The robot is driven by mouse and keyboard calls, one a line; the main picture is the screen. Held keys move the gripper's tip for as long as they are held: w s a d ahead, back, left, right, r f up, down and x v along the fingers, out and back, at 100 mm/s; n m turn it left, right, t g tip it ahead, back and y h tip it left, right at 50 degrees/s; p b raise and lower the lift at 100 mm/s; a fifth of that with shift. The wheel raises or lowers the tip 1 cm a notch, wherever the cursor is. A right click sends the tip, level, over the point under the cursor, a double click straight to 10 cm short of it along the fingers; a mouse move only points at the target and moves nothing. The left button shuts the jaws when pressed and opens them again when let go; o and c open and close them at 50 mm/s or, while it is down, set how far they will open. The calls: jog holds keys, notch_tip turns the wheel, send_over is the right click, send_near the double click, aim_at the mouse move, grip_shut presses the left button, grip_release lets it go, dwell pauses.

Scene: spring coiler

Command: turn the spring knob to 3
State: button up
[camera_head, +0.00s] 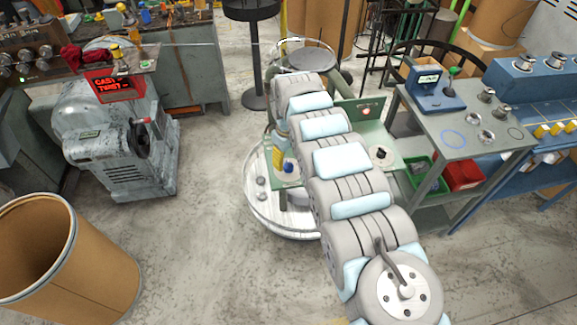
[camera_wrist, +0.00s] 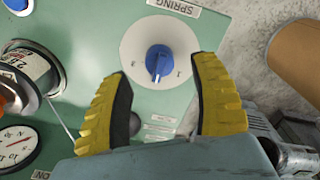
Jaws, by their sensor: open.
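The spring knob (camera_wrist: 159,62) is blue and sits on a round white dial under a SPRING label (camera_wrist: 174,6), on a green panel. Its narrow grip ridge runs roughly up and down in the wrist view. Small marks show at the dial's left and right, too blurred to read surely. My gripper (camera_wrist: 163,67) is open. Its yellow-ridged fingers frame the dial's lower part, one on each side of the knob, with a clear gap to it. In the head view my arm covers much of the green machine (camera_head: 360,112), and the fingers cannot be made out clearly.
Beside the knob are a round gauge (camera_wrist: 16,146), a metal-rimmed fitting (camera_wrist: 30,70) and another blue knob (camera_wrist: 17,4). A brown drum (camera_wrist: 297,58) stands beyond the panel. A grey cart (camera_head: 468,130) stands close right of the green machine.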

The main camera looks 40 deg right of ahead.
aim_at(288, 163)
jog(key=shift+f, duration=1.75)
jog(key=shift+c, duration=0.3)
grip_shut()
